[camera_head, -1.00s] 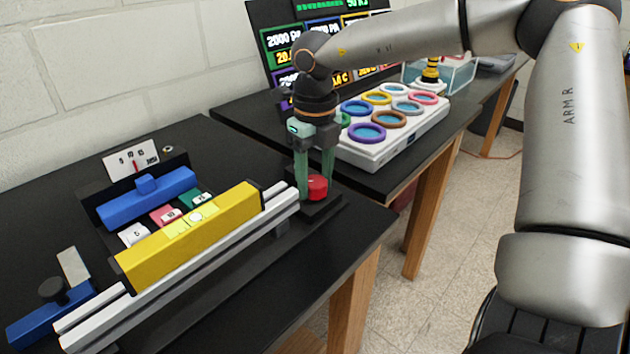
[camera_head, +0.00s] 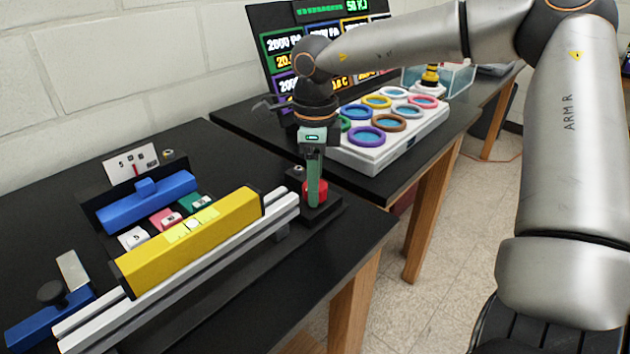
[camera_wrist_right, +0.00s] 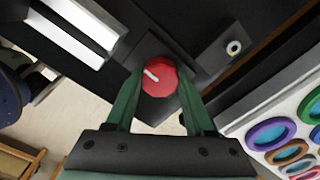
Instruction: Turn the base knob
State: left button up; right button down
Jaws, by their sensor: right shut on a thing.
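The base knob (camera_head: 323,191) is round and red, on a black base (camera_head: 325,214) at the right end of the metal rails. In the right wrist view the knob (camera_wrist_right: 160,82) shows a white pointer mark aimed up and left. My right gripper (camera_head: 313,186) points down from above, with its green fingers on either side of the knob. It is shut on the knob, and the fingers (camera_wrist_right: 158,85) also show in the right wrist view. In the head view the near finger hides part of the knob. My left gripper is not in view.
A yellow block (camera_head: 190,240) lies along the metal rails (camera_head: 190,275) left of the knob. A blue slider block (camera_head: 147,200) stands behind it. A white tray of coloured rings (camera_head: 415,142) is on the farther table, behind and right of the gripper.

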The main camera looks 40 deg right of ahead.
jog(key=shift+n, duration=0.3)
jog(key=shift+c, duration=1.3)
grip_release()
notch_tip(320, 180, up, 13)
jog(key=p, duration=0.2)
jog(key=shift+f, duration=0.2)
